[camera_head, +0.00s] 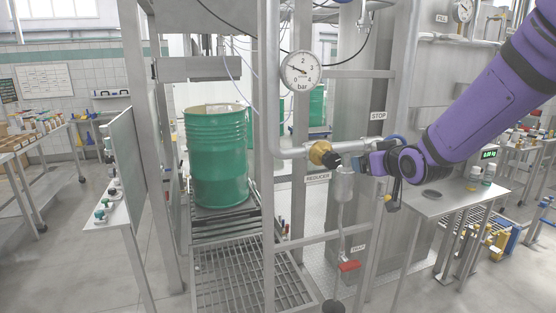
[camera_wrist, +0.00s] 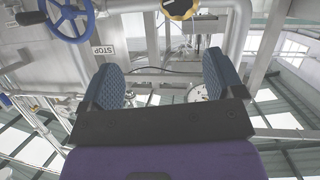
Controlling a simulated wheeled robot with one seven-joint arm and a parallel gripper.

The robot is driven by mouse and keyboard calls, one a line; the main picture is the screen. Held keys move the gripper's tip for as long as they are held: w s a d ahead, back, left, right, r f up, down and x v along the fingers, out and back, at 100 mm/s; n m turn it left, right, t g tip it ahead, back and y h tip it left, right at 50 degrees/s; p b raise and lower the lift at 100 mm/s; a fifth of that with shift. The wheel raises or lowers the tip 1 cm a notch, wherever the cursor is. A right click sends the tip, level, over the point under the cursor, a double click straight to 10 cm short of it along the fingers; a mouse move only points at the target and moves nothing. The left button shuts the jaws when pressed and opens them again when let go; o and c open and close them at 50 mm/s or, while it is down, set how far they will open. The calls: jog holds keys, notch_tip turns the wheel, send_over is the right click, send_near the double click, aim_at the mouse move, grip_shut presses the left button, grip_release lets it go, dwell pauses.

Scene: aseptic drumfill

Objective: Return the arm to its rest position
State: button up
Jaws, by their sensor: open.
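My purple arm (camera_head: 490,95) reaches in from the upper right in the head view. My gripper (camera_wrist: 160,78) is open in the wrist view, its two blue-grey ribbed pads apart with nothing held between them. In the head view the arm's end lies just right of a yellow regulator knob (camera_head: 319,153) on the pipe; whether they touch cannot be told there. In the wrist view the yellow knob (camera_wrist: 180,8) is at the top edge, beyond the pads and apart from them. The gripper partly hides the pipework behind it.
A steel frame post (camera_head: 269,200) and a pressure gauge (camera_head: 302,71) stand left of the arm. A blue handwheel (camera_wrist: 68,15) is at the wrist view's upper left. A green drum (camera_head: 216,155) stands on a roller conveyor. A steel side table (camera_head: 455,198) is below the arm.

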jog(key=s+d+r+m+g, duration=0.1)
jog(key=s+g, duration=0.2)
jog(key=s, duration=0.8)
jog(key=s+d+r+m+g+h, duration=0.1)
jog(key=s+d+r+g, duration=0.1)
jog(key=s, duration=1)
jog(key=s+d+r+m+g+h, duration=0.1)
jog(key=s+d+r+g, duration=0.1)
jog(key=s, duration=0.9)
jog(key=shift+s+d+g, duration=0.2)
jog(key=shift+s+g, duration=0.2)
jog(key=shift+g, duration=0.4)
